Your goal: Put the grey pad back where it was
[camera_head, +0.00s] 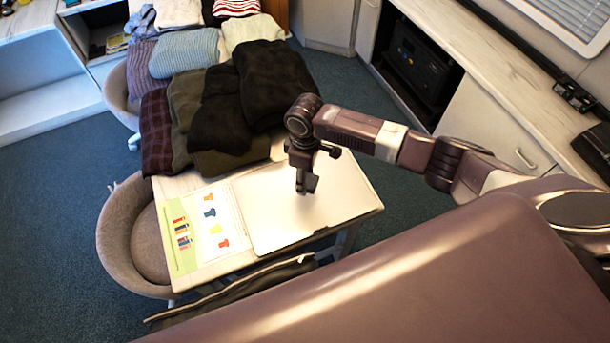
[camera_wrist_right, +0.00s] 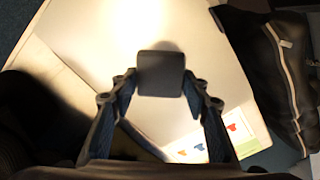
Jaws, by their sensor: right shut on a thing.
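A small grey pad (camera_wrist_right: 161,74) with rounded corners is held between the two fingertips of my right gripper (camera_wrist_right: 160,84) in the right wrist view. In the head view my right gripper (camera_head: 305,182) points down over a pale flat panel (camera_head: 275,222) on the table, and the pad between its fingers is small and dark there. Whether the pad touches the panel I cannot tell. My left gripper is not in view.
The table (camera_head: 362,201) also carries a printed chart (camera_head: 207,229) at its left and piles of folded clothes (camera_head: 215,110) at its far end. Grey chairs (camera_head: 130,235) stand at the left. Dark clothing (camera_head: 240,285) lies by the near edge. A counter (camera_head: 500,95) runs along the right.

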